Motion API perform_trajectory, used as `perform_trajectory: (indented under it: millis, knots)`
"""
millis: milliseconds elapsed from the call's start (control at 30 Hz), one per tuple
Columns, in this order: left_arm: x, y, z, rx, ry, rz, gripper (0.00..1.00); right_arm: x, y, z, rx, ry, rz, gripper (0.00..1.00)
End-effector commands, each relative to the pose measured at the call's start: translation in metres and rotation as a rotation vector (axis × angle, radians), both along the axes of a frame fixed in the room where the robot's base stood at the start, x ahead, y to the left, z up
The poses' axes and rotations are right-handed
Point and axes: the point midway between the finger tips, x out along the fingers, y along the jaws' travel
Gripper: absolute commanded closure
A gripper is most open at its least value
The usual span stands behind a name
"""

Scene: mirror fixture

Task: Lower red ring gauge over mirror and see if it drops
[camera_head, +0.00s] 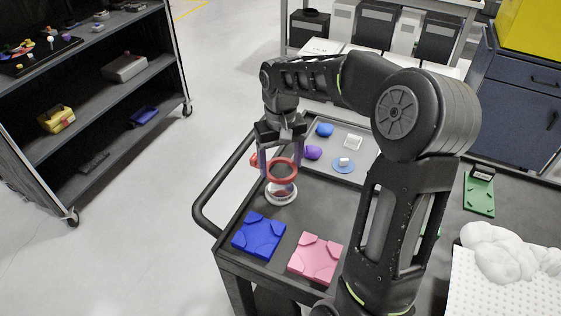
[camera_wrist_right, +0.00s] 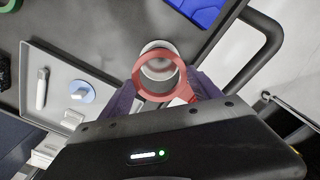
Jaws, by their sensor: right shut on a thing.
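My right gripper (camera_head: 281,152) is shut on the red ring gauge (camera_head: 283,182), near the back left of the cart top. The ring hangs tilted in the head view, its lower rim close above the round mirror (camera_head: 281,194). The mirror is a pale disc in a white-grey mount. In the right wrist view the red ring (camera_wrist_right: 159,98) lies between the purple fingertips, and the mirror (camera_wrist_right: 159,60) shows partly through it, offset toward the top. I cannot tell whether ring and mirror touch. My left gripper is not in view.
A blue block (camera_head: 258,235) and a pink block (camera_head: 315,258) lie in front of the mirror. A grey tray (camera_head: 362,185) behind it holds blue and purple lumps and a blue disc. A black handle (camera_head: 203,208) edges the cart at the left.

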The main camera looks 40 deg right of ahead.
Motion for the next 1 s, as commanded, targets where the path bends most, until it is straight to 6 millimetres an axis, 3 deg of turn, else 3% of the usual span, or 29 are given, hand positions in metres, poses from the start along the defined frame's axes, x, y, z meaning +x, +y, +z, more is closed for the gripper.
perform_trajectory:
  millis: [267, 700, 1000]
  knots:
    - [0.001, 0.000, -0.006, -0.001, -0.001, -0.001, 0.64, 0.000, 0.000, -0.008, 0.000, 0.000, 0.001, 0.72]
    - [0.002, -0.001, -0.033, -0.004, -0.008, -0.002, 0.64, 0.000, 0.000, -0.044, 0.000, 0.001, 0.003, 0.72]
    - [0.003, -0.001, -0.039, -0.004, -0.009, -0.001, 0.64, 0.000, 0.000, -0.054, 0.000, -0.001, 0.002, 0.72]
